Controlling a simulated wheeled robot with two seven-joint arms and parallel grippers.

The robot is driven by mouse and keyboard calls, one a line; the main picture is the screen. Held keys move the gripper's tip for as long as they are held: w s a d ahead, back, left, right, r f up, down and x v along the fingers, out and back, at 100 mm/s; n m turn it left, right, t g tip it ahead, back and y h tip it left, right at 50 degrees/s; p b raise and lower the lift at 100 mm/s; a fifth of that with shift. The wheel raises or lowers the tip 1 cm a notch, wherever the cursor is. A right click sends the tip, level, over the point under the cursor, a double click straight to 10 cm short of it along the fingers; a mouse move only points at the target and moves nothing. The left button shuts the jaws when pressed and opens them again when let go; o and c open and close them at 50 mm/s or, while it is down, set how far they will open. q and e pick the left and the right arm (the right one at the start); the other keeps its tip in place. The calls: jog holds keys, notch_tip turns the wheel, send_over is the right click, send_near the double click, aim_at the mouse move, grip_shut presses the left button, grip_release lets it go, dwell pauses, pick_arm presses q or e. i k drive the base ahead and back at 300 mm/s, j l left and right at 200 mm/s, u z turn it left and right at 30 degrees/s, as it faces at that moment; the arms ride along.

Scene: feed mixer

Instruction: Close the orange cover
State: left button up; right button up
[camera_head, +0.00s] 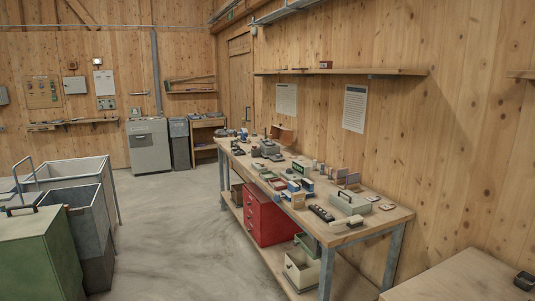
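I cannot make out a clearly orange cover in the head view. A small orange-brown upright panel (284,134) stands at the back of the long workbench (375,226), near its far end. It is too small to tell whether it is a cover or how it is hinged. Neither of my grippers is in view.
The workbench along the right wall holds many small boxes and tools. A red drawer cabinet (268,218) stands on its lower shelf. A green cabinet (38,255) and grey bins (78,212) stand at the left. The concrete floor (172,225) between is clear.

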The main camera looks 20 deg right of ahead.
aim_at(285, 135)
jog(key=i+z, duration=0.15)
jog(key=i, duration=3.8)
jog(key=l+z, duration=0.05)
jog(key=l, duration=0.2)
